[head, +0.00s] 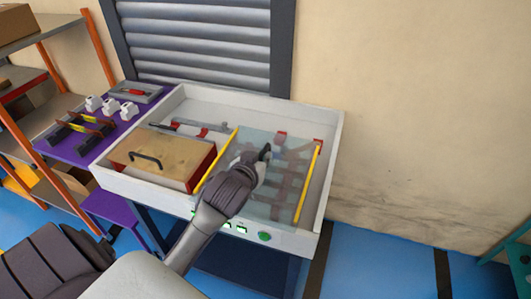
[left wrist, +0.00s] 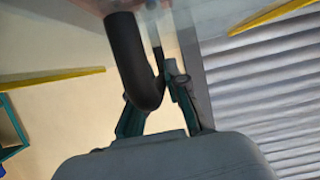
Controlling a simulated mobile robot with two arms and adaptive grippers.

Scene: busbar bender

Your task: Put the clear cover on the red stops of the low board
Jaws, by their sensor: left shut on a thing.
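The clear cover (head: 258,192) is a see-through sheet with a yellow strip along each side and a black handle on top. My left gripper (head: 259,158) is shut on the black handle, which also shows between its fingers in the left wrist view (left wrist: 138,65). The cover is over the right part of the low board (head: 335,135), a white-rimmed bench top. Red stops show at the cover's far edge, one near the middle (head: 281,134) and one at the right corner. I cannot tell whether the cover touches them. My right gripper is not in view.
A wooden lid with a black handle (head: 165,158) sits on a red box left of the cover. A purple table (head: 75,145) with white parts and black-and-yellow racks stands left. A shelf (head: 40,75) is beyond it. A shutter and wall are behind; blue floor is open at right.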

